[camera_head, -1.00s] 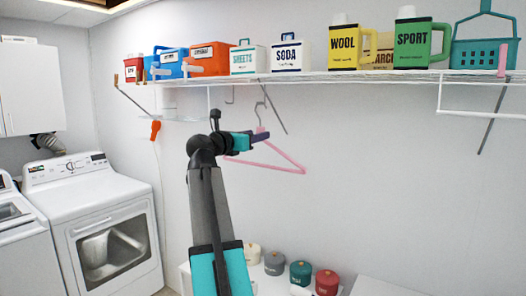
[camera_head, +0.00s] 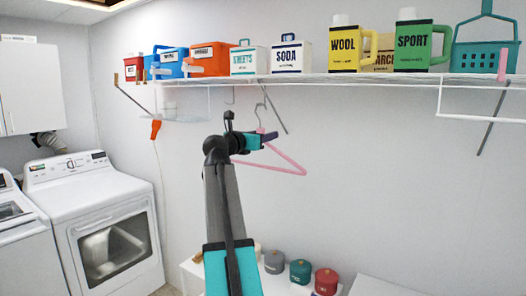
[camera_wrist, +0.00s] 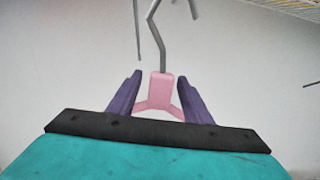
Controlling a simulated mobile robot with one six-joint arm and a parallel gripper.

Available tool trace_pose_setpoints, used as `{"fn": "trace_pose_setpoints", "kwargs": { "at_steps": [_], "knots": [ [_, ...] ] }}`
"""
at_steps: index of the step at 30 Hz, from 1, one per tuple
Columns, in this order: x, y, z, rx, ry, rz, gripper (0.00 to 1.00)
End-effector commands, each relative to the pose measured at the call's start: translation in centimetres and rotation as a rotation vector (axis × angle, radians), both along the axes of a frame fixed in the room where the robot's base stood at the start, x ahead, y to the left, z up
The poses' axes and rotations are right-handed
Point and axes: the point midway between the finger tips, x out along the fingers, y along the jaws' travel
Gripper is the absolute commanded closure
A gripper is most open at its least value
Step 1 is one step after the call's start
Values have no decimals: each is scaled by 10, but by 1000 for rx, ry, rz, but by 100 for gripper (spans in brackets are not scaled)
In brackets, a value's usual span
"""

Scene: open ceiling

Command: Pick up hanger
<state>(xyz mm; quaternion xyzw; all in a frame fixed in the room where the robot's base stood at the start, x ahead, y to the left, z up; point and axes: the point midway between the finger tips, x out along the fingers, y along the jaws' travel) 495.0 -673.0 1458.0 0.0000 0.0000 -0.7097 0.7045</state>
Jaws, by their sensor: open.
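A pink hanger (camera_head: 290,162) with a grey metal hook hangs below the wire shelf in front of the wall. In the wrist view the neck of the hanger (camera_wrist: 160,92) stands between the two purple fingers of my gripper (camera_wrist: 157,95), with a gap on each side. My gripper (camera_head: 270,136) is open around the neck and does not appear to touch it. Part of the hanger's left arm is hidden behind my gripper and arm in the head view.
The wire shelf (camera_head: 330,76) above holds several boxes, jugs and a teal basket (camera_head: 486,50). A slanted shelf bracket (camera_head: 272,108) is close to the hanger. Several lidded jars (camera_head: 300,271) stand on a low white surface below. A washer or dryer (camera_head: 95,220) is at left.

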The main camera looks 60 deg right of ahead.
Motion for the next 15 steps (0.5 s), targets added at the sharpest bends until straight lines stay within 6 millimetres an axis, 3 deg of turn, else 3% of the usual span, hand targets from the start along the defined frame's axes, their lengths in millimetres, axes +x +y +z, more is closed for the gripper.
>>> {"fn": "trace_pose_setpoints", "kwargs": {
  "at_steps": [6, 15],
  "knots": [
    [0, -19, 1, 0, 0, 0, 55],
    [-1, -19, 0, 0, 0, 0, 55]
  ]
}}
